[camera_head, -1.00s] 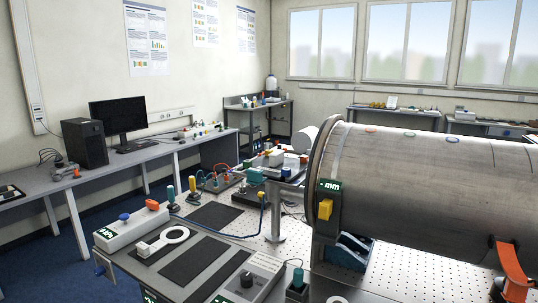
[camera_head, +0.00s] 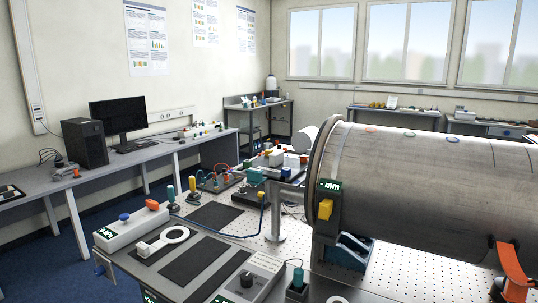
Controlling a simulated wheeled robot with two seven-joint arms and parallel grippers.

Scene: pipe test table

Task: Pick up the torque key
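A white ring-shaped tool with a small block at one end (camera_head: 159,242) lies on a dark mat at the front left of the test table (camera_head: 238,251). It may be the torque key, but I cannot tell for sure. Two upright tools with coloured handles, one teal (camera_head: 171,196) and one yellow (camera_head: 192,185), stand farther back. Neither of my grippers shows in this view.
A large grey pipe (camera_head: 430,185) fills the right side, with a yellow-and-black gauge (camera_head: 326,207) on its near end. A white box with a blue knob (camera_head: 130,228) and a grey control box (camera_head: 251,279) flank the mats. Bare dark mats (camera_head: 192,260) lie between.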

